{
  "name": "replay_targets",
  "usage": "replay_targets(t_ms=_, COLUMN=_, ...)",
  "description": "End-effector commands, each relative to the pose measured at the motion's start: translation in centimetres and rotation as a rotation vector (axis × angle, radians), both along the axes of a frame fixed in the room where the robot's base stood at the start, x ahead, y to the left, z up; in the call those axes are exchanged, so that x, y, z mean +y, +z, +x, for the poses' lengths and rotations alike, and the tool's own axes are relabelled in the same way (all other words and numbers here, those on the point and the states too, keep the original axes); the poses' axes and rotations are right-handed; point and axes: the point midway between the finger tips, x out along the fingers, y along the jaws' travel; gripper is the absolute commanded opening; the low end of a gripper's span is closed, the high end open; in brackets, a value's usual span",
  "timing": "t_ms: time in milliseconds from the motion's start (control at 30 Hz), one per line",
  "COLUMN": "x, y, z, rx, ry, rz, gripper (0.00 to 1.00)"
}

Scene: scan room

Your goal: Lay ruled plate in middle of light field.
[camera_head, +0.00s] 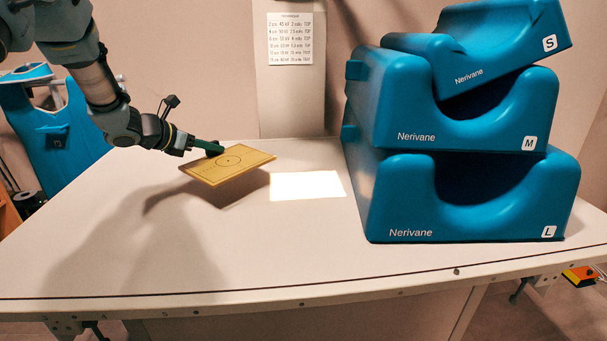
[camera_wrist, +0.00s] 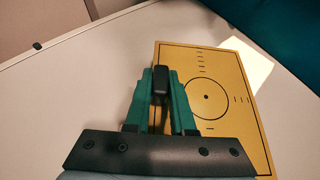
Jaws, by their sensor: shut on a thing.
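The ruled plate (camera_head: 229,163) is a yellow rectangle with a black border line, a circle with a centre dot and tick marks. My gripper (camera_head: 210,147) is shut on its edge and holds it tilted above the table, with a shadow below it. In the wrist view my green gripper fingers (camera_wrist: 160,95) close on a dark block at the left side of the plate (camera_wrist: 222,120). The light field (camera_head: 307,186) is a bright white rectangle on the table, right of the plate. In the wrist view part of the light field (camera_wrist: 247,62) shows beyond the plate's upper right corner.
A stack of blue Nerivane cradles (camera_head: 470,195), marked L, M and S, stands on the table (camera_head: 290,245) close to the right of the light field. A printed chart (camera_head: 290,39) hangs behind. The table's front and left areas are clear.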

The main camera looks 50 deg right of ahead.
Motion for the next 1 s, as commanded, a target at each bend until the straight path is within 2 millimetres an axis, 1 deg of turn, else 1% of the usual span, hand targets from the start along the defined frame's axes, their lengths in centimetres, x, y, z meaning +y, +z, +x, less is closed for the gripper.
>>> replay_targets(t_ms=67, x=-0.6, y=0.2, z=-0.5, rx=0.001, ry=-0.002, rz=-0.001, gripper=0.00)
replay_targets(t_ms=167, x=-2.0, y=0.3, z=-1.7, rx=0.001, ry=-0.005, rz=-0.001, gripper=0.00)
replay_targets(t_ms=600, x=-10.7, y=0.4, z=-8.9, rx=0.000, ry=-0.006, rz=0.001, gripper=0.00)
replay_targets(t_ms=800, x=-14.2, y=0.4, z=-11.7, rx=-0.001, ry=-0.005, rz=0.000, gripper=0.00)
replay_targets(t_ms=867, x=-15.1, y=0.4, z=-12.5, rx=-0.001, ry=-0.005, rz=0.001, gripper=0.00)
replay_targets(t_ms=900, x=-15.4, y=0.0, z=-12.7, rx=0.002, ry=-0.003, rz=0.003, gripper=0.00)
replay_targets(t_ms=1000, x=-15.1, y=-1.9, z=-12.4, rx=0.001, ry=0.000, rz=0.005, gripper=0.00)
